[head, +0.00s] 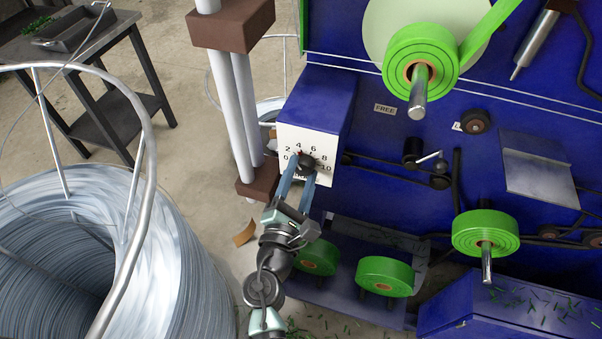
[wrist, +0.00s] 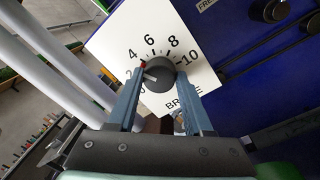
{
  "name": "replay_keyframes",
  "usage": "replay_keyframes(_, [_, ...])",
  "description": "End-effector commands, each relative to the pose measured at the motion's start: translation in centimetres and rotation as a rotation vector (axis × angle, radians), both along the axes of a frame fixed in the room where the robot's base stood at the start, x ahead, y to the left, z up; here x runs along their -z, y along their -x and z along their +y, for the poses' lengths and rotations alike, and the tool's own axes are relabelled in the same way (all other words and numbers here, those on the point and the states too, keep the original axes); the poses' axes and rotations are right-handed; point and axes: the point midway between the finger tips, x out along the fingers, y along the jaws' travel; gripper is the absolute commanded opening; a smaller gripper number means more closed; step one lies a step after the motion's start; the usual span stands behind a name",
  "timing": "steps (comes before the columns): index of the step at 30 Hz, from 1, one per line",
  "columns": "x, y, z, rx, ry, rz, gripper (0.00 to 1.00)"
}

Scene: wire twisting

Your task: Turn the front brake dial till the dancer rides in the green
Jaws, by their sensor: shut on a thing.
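The front brake dial is a dark round knob (head: 305,162) on a white plate (head: 325,140) numbered from 0 to 10, on the front of a blue box. In the wrist view the knob (wrist: 160,76) has a pale mark on its left side, towards the low numbers, roughly near 2. A small red mark shows on the plate below the 4. My gripper (wrist: 158,88) is shut on the knob, one blue finger on each side; it also shows in the head view (head: 297,178). I cannot make out the dancer's green zone.
Green tape rolls (head: 420,60) sit on spindles on the blue machine (head: 390,190). White posts with brown blocks (head: 232,25) stand just left of the dial. A large wire coil (head: 150,270) fills the lower left. A dark table (head: 85,65) stands behind it.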

Motion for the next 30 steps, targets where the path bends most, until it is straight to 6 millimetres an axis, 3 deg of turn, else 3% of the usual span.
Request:
replay_keyframes(2, [0.0,0.0,0.0,-0.001,0.000,0.001,0.00])
replay_keyframes(3, [0.0,0.0,0.0,-0.001,0.000,0.001,0.54])
replay_keyframes(8, [0.0,0.0,0.0,-0.001,0.001,0.001,0.81])
replay_keyframes(20, [0.2,0.8,0.2,-0.001,0.001,0.003,0.81])
replay_keyframes(30, [0.5,7.0,1.9,-0.004,0.001,0.003,0.81])
